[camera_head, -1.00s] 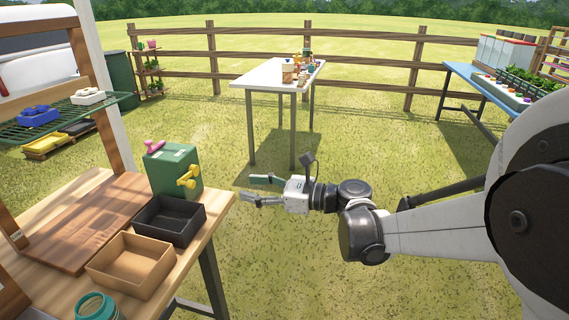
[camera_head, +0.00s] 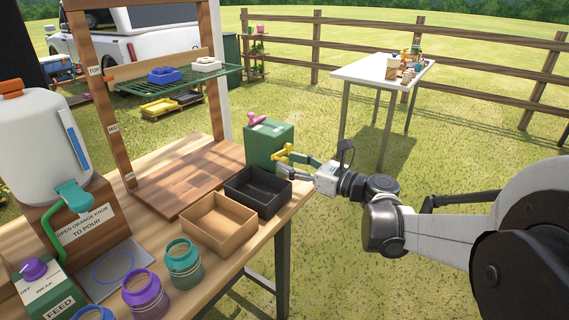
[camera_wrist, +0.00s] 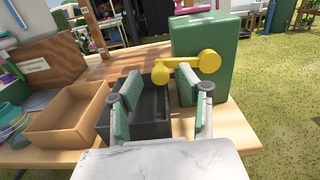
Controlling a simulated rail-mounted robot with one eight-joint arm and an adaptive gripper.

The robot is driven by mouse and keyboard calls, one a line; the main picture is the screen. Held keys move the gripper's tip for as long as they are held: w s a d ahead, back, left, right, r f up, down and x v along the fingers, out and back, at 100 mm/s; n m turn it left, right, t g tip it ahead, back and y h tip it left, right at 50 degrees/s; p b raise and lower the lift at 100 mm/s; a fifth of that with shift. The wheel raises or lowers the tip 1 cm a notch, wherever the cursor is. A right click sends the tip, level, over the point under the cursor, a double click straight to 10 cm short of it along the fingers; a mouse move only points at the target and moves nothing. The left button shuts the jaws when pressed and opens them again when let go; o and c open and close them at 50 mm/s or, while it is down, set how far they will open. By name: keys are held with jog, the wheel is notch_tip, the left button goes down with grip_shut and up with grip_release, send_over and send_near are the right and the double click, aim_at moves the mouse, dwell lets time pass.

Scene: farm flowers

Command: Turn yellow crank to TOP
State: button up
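The yellow crank (camera_wrist: 208,62) is on the face of a green box (camera_wrist: 232,42), its arm running left to a round knob (camera_wrist: 160,74). In the head view the crank (camera_head: 281,153) is partly covered by my gripper (camera_head: 292,165). In the wrist view my gripper (camera_wrist: 155,95) is open, with green finger pads on both sides. The knob appears between the fingertips; I cannot tell whether it is within their reach in depth. A TOP label (camera_head: 95,71) is on the wooden rack post, with a MID label (camera_head: 113,128) below it. The green wire shelf (camera_head: 175,82) hangs at a height near TOP.
A pink handle (camera_head: 256,119) is on top of the box. Jars and a dispenser (camera_head: 40,150) stand at left. Grass is open at right.

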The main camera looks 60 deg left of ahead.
jog(key=shift+x, duration=1.25)
jog(key=shift+c, duration=0.4)
grip_shut()
